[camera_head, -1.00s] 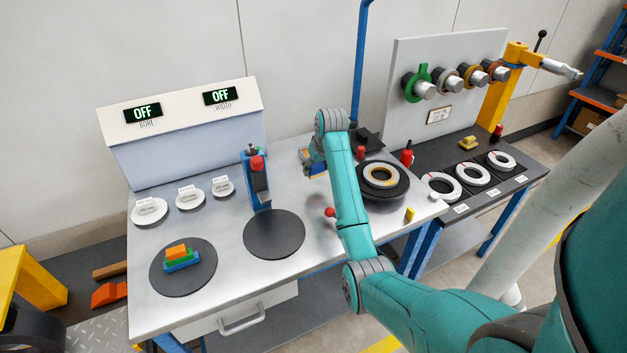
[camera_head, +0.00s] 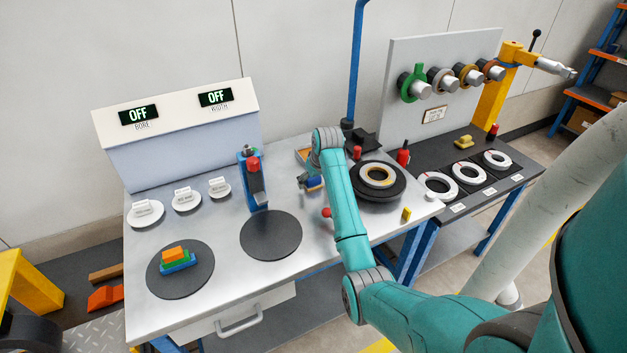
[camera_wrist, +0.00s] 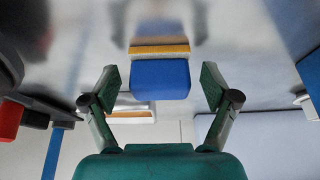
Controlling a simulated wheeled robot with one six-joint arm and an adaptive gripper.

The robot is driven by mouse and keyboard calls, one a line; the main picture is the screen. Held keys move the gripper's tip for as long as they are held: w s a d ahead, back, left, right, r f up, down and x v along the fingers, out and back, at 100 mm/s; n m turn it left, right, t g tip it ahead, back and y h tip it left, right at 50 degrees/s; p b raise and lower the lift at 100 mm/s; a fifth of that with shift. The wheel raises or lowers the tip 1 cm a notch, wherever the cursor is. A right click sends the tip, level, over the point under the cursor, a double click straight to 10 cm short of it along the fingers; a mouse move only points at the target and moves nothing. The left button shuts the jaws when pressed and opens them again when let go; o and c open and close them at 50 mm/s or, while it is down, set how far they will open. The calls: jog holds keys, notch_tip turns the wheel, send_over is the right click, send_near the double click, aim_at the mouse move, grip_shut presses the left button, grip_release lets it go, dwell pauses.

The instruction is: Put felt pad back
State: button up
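The felt pad appears to be the small blue block (camera_head: 314,184) with a yellow layer, just left of my wrist on the metal bench in the head view. In the wrist view, the blue block (camera_wrist: 160,80) lies between the fingers of my gripper (camera_wrist: 161,78). Both fingers stand apart from it, with a visible gap on each side. Its yellow layer faces the shiny bench top, which mirrors it. I cannot tell whether the layer touches the bench. An orange-edged tray (camera_head: 303,155) lies behind the block.
A black turntable with a ring (camera_head: 378,190) stands right of my wrist. A red knob (camera_head: 327,212) is near the forearm, and a blue stand (camera_head: 254,182) is to the left. Stacked coloured blocks (camera_head: 176,260) sit on a dark disc.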

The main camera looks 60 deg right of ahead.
jog(key=v, duration=1.2)
jog(key=shift+r, duration=0.15)
dwell(0.4)
